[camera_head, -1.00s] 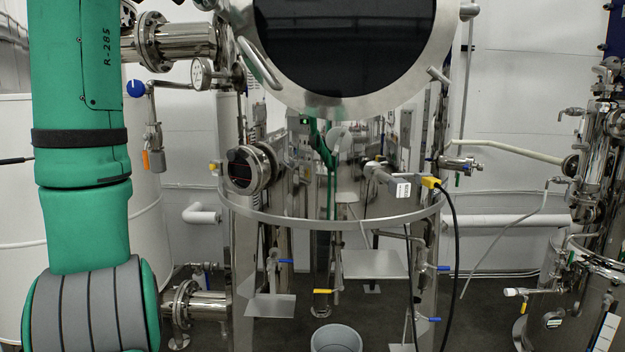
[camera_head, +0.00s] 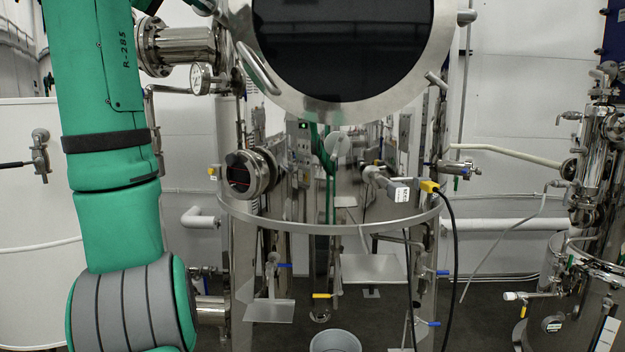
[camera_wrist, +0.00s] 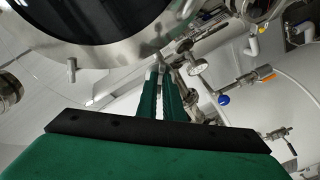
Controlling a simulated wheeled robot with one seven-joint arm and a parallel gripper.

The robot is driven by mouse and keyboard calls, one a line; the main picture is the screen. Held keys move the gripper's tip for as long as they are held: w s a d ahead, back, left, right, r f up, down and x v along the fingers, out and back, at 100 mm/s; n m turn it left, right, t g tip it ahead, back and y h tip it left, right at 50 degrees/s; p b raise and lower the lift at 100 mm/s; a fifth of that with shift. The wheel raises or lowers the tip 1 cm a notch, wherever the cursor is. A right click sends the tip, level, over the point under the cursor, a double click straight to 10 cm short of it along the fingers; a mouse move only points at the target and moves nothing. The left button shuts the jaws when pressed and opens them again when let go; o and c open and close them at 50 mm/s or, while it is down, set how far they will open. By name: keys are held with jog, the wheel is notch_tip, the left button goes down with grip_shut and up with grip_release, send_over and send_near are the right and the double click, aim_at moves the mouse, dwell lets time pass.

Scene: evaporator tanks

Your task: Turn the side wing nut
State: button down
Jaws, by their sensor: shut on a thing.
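In the wrist view my gripper (camera_wrist: 162,72) reaches to the steel rim of the big round lid (camera_wrist: 122,52), which has a dark window. Its two green fingers are close together, shut on a small metal piece at the rim's edge, which I take for the side wing nut. The fingers hide nearly all of it, so its angle cannot be told. In the head view the lid (camera_head: 440,45) is cut off at the top, and my gripper is out of the picture. My green arm runs down the left side.
A pressure gauge (camera_wrist: 195,65) and piping lie just right of the fingers, with a blue-knobbed valve (camera_wrist: 223,99) further right. In the head view a grey bucket (camera_head: 335,342) stands on the floor. A black cable (camera_head: 453,240) hangs at the tank's right.

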jog(key=shift+s+a+r+n, duration=0.1)
jog(key=shift+r+n, duration=0.1)
jog(key=shift+n, duration=0.9)
jog(key=shift+n, duration=0.7)
jog(key=c, duration=1.8)
grip_release()
jog(key=shift+s, duration=0.1)
jog(key=shift+f, duration=0.1)
